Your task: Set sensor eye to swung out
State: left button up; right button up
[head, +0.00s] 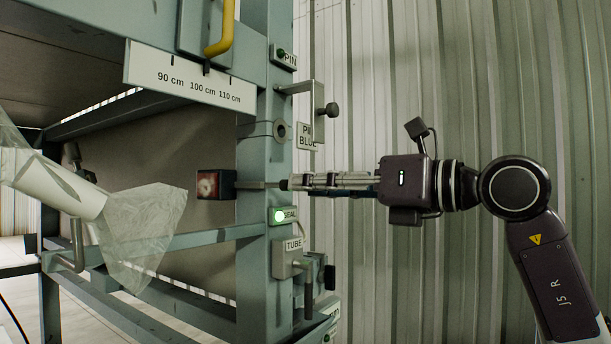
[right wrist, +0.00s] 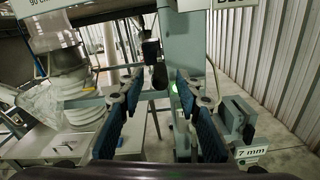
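The sensor eye (head: 216,184) is a small dark box with a reddish, pale-centred face. It sits left of the green post on a short bar that crosses the post. In the right wrist view a dark block that looks like the eye (right wrist: 151,49) shows beyond the fingers. A small black knob (right wrist: 160,76) shows between the fingertips. My right gripper (head: 290,183) points left at the post, level with the bar's right end. In the right wrist view my right gripper (right wrist: 158,82) has its fingers apart; contact with the knob cannot be told. My left gripper is not in view.
A green-lit SEAL box (head: 283,215) and a TUBE box (head: 289,256) sit below my right gripper. A bracket with a black knob (head: 331,110) stands out above it. Clear film (head: 140,230) hangs from a white tube at left. Right of the post is mostly free.

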jog(key=shift+x, duration=0.95)
jog(key=shift+c, duration=0.7)
grip_shut()
